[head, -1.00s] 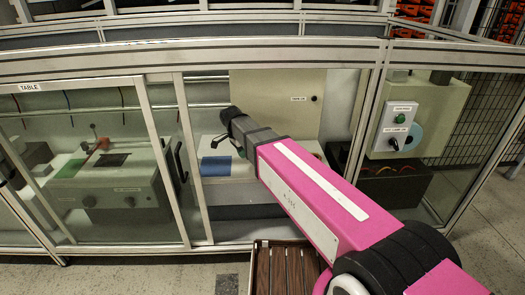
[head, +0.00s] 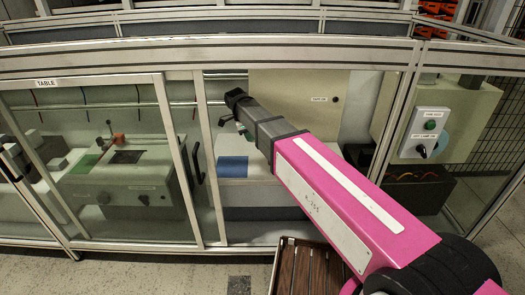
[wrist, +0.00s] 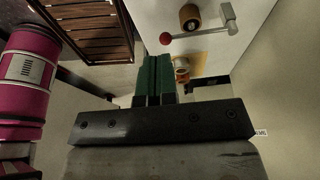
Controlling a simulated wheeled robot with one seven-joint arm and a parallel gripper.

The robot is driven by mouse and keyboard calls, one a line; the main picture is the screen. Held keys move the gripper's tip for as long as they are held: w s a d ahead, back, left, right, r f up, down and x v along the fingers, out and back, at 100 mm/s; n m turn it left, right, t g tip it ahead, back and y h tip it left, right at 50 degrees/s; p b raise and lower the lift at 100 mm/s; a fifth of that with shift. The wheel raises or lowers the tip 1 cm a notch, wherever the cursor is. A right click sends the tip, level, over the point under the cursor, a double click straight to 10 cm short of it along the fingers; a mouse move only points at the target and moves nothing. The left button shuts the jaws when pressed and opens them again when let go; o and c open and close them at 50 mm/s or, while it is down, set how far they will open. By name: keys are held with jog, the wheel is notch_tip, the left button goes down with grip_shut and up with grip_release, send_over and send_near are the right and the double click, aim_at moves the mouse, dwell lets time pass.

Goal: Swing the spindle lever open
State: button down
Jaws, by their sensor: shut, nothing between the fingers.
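A lever (wrist: 200,35) with a red ball at one end and a grey block at the other shows at the upper right of the wrist view, over a white surface. It looks like the spindle lever. I cannot make it out in the head view, where my arm covers part of that bay. My gripper (wrist: 154,62) has green fingers, closed together and empty. The fingertips are apart from the lever in the picture, below and left of the red ball. In the head view my gripper (head: 241,129) is inside the open middle bay, above the white bench.
A brown cylinder (wrist: 190,16) stands near the lever, and a yellow-orange ringed part (wrist: 182,72) is right of my fingers. Framed glass doors (head: 125,200) close the left bay. A slatted wooden rack (head: 300,268) is in front.

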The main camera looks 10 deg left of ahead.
jog(key=x, duration=0.3)
jog(key=d+x, duration=0.1)
jog(key=x, duration=0.3)
jog(key=d+x, duration=0.1)
jog(key=x, duration=0.3)
jog(key=shift+w+d+r, duration=0.2)
jog(key=shift+r, duration=0.15)
jog(key=shift+w+d+f, duration=0.1)
jog(key=shift+d, duration=0.45)
jog(key=shift+d+n, duration=0.4)
jog(key=shift+d, duration=0.05)
